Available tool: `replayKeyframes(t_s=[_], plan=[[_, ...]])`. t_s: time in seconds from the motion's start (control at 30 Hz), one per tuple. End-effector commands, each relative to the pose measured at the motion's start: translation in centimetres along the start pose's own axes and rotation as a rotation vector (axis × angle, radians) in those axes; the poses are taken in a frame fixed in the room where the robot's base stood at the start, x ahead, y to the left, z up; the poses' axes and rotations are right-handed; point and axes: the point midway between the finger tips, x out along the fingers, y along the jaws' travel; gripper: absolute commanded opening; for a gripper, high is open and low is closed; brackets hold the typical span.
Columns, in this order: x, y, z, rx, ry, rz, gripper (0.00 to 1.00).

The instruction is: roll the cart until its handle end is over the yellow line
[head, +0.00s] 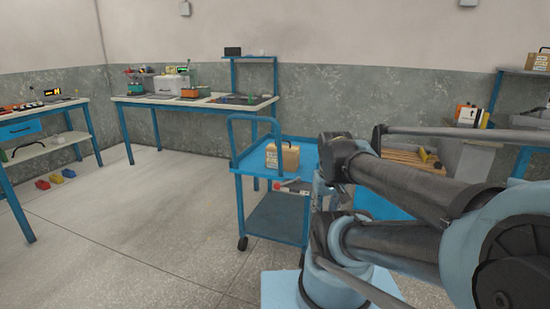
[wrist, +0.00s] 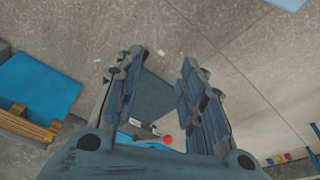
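The cart is a blue two-shelf trolley. In the head view it stands mid-floor, its upper tray (head: 252,160) over a dark lower shelf (head: 272,222), with a raised blue tube handle (head: 232,150) at its left end. A tan case (head: 288,160) with a pale label sits on the tray. My gripper (wrist: 162,60) is open in the wrist view, its two fingers apart with nothing held between them. A dark blue-grey surface, seemingly the lower shelf, shows beyond the fingers. My arm hides the cart's right side in the head view. I see no yellow line.
A workbench (head: 190,103) stands along the back wall, and another bench (head: 35,152) is at the left. Small coloured bins (head: 55,179) lie on the floor below it. A wooden pallet (head: 405,158) is at the right. The floor left of the cart is clear.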

Motion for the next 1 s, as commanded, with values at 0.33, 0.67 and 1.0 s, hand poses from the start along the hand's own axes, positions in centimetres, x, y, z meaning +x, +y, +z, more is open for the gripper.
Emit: replayKeyframes(t_s=[0.33,0.67,1.0], plan=[[0.0,2.4,-11.2,-0.24,0.269,0.155,0.41],[-1.1,2.6,-21.7,-0.515,0.531,0.332,0.41],[-2.9,0.0,-30.8,-0.817,0.79,0.527,0.41]])
